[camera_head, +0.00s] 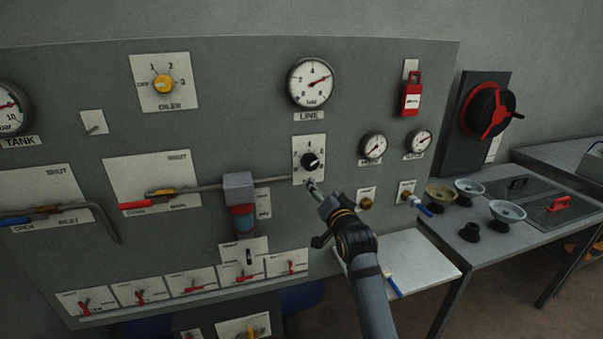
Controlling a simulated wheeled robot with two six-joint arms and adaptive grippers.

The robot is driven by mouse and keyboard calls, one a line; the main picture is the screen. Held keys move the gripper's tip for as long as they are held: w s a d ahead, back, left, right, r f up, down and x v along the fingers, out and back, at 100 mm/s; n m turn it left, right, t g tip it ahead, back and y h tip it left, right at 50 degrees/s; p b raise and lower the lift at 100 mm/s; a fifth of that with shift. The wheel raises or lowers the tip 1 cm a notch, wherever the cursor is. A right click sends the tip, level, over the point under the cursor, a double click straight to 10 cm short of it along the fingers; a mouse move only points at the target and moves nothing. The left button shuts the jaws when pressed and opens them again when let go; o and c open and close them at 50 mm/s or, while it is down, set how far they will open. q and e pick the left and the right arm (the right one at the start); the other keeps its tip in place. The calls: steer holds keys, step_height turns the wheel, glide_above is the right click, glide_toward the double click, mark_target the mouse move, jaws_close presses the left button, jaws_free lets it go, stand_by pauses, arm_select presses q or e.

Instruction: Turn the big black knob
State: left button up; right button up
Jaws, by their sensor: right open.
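A black knob (310,161) with a white pointer mark sits on a white plate (301,144) with a printed scale, below the LINE gauge (311,82). My right gripper (313,187) is just below the knob, in front of the plate's lower edge. It is open and appears empty. I cannot tell whether it touches the plate. My right arm comes up from the bottom of the view. My left gripper is not in view.
A yellow knob (163,84) is at upper left, and a red lock (411,94) hangs at upper right. A pipe with a grey block (239,186) runs left of the knob. A black disc with a red handle (490,110) and a side table (472,243) with bowls are right.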

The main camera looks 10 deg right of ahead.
mark_target(312, 163)
steer(key=shift+t, duration=0.3)
steer(key=w+r, duration=0.1)
steer(key=w, duration=0.2)
steer(key=w+r+p, duration=0.1)
steer(key=w, duration=0.2)
steer(key=w+r+p, duration=0.1)
steer(key=w, duration=0.2)
steer(key=shift+w+a+r, duration=0.1)
steer(key=shift+w+r, duration=0.15)
steer(key=shift+r, duration=0.05)
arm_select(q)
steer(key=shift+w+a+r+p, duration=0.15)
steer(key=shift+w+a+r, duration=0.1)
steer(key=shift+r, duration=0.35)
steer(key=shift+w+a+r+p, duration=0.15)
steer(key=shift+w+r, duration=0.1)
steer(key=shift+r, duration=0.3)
arm_select(e)
steer(key=shift+w, duration=0.3)
steer(key=shift+f, duration=0.1)
steer(key=shift+c, duration=0.4)
steer(key=c, duration=1.1)
